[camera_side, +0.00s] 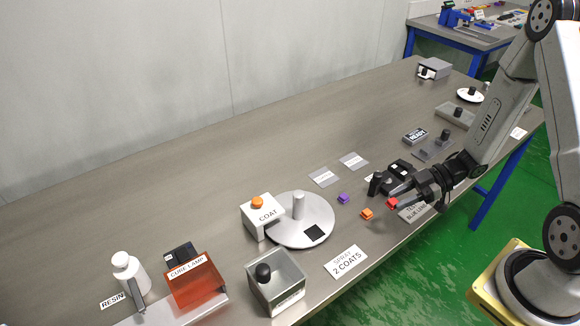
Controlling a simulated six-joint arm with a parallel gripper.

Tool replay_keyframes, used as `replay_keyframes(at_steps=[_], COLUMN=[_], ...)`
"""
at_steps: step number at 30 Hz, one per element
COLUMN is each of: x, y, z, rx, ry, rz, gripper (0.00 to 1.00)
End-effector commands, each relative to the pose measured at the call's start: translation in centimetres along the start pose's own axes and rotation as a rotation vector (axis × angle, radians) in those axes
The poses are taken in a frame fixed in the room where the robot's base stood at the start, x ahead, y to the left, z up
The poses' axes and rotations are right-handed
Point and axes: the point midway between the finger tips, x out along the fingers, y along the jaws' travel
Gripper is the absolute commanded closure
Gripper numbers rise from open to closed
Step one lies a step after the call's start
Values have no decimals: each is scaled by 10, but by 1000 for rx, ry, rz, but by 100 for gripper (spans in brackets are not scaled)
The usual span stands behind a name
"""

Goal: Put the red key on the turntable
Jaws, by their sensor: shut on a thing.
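The red key (392,204) is a small red block held at the tips of my gripper (396,200), which is shut on it. My gripper is at the front edge of the table, to the right of the turntable. The turntable (281,236) is a round light-grey disc with an upright grey post and a black square patch on its top. No key lies on it. I cannot tell exactly how high the red key is above the table.
An orange block (366,214) and a purple block (343,198) lie between the turntable and my gripper. A white COAT box (262,215) with an orange button stands at the turntable's left. The table's back middle is clear.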

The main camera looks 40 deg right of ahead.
Motion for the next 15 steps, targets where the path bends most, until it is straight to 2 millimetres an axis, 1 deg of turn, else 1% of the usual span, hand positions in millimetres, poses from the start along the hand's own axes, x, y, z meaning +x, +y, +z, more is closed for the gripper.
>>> replay_keyframes(at_steps=[5,15], x=[8,29], y=[16,64], z=[-8,-35], rx=[25,119], ry=[0,1], rz=[57,251], gripper=[100,100])
